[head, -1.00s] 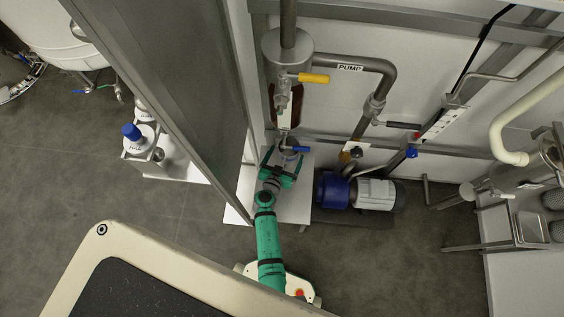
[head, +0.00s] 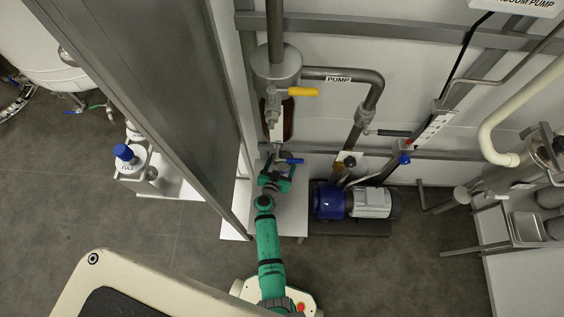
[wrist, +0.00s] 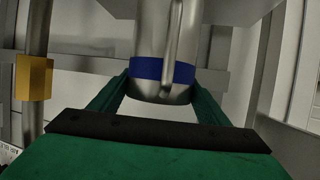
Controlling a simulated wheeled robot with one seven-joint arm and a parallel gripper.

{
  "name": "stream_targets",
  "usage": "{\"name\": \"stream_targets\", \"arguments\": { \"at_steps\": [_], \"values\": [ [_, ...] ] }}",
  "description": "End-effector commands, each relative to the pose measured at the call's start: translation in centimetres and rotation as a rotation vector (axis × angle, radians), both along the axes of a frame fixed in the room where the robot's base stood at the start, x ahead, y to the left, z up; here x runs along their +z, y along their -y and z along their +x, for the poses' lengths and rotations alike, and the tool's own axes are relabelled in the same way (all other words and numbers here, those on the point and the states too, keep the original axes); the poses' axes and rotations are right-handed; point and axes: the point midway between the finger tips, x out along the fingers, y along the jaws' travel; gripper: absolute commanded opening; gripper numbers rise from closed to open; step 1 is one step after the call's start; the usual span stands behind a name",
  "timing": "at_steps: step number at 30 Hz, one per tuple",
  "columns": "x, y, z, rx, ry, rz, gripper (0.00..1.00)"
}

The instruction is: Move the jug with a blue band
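The jug (wrist: 150,35) is a steel vessel with a blue band (wrist: 145,69) near its base and a vertical handle facing the wrist camera. In the wrist view it stands upright between the two green fingers of my gripper (wrist: 160,88). The fingers meet both sides of the jug at the band, so my gripper looks shut on it. The jug is hard to make out there, mostly hidden by the gripper and pipework.
A tall grey panel (head: 150,90) stands close on the left. The blue and grey pump (head: 352,201) sits right of the table. A yellow-handled valve (head: 303,91) and pipes hang above. Grey floor is open at lower right.

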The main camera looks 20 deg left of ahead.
Motion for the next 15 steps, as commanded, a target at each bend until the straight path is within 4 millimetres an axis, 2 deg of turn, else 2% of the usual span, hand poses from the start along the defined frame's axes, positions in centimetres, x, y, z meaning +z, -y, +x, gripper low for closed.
{"name": "stream_targets", "arguments": {
  "at_steps": [15],
  "values": [
    [0.01,-0.70,-0.33,-0.012,0.000,0.000,0.38]
  ]
}}
